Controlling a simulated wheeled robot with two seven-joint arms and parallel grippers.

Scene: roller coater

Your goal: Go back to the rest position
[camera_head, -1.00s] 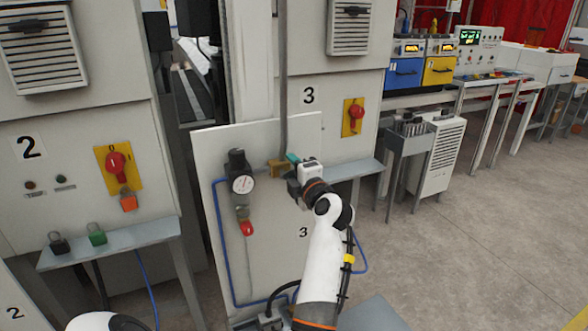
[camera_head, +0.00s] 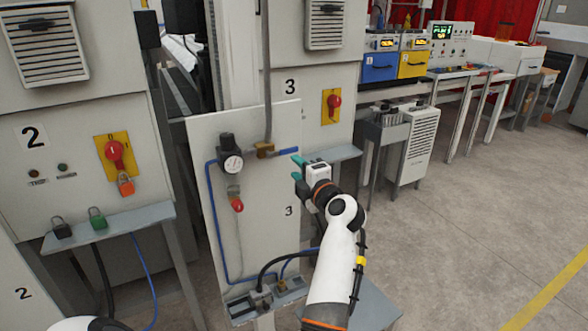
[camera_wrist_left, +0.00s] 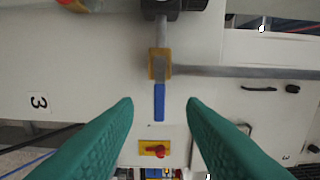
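My left gripper (camera_head: 297,168) has teal fingers and is open, in front of the white panel marked 3 (camera_head: 254,190). A brass valve (camera_head: 265,151) with a blue handle (camera_head: 287,152) sits on the panel's upper part. The handle points right, along the pipe line. In the left wrist view the blue handle (camera_wrist_left: 159,102) lies in the gap between the two spread fingers (camera_wrist_left: 160,108), with nothing gripped. The brass valve body (camera_wrist_left: 160,64) is beyond it. My right gripper is not in view.
A pressure gauge (camera_head: 231,163) and a red-tipped part (camera_head: 237,205) are on the panel's left. A grey shelf (camera_head: 335,154) is behind my gripper. A cabinet with a red switch (camera_head: 334,102) stands behind. Open floor (camera_head: 470,240) lies to the right.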

